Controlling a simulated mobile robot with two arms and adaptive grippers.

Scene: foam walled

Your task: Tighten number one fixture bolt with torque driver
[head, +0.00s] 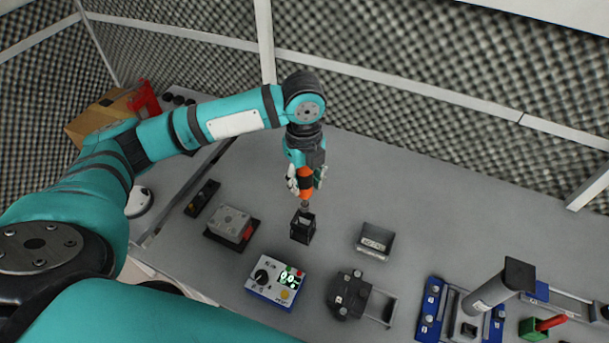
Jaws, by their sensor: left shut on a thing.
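My left gripper (304,172) hangs over the middle of the table and is shut on the orange torque driver (305,187). The driver points down, its tip at the black square holder (302,228); I cannot tell whether the tip is in the holder or just above it. A blue fixture (428,322) with silver bolts and small white labels lies at the lower right. The label numbers are too small to read, so I cannot tell which bolt is number one. My right gripper is out of view.
A grey block on a black base (231,224) is to the left. The table's back right is clear.

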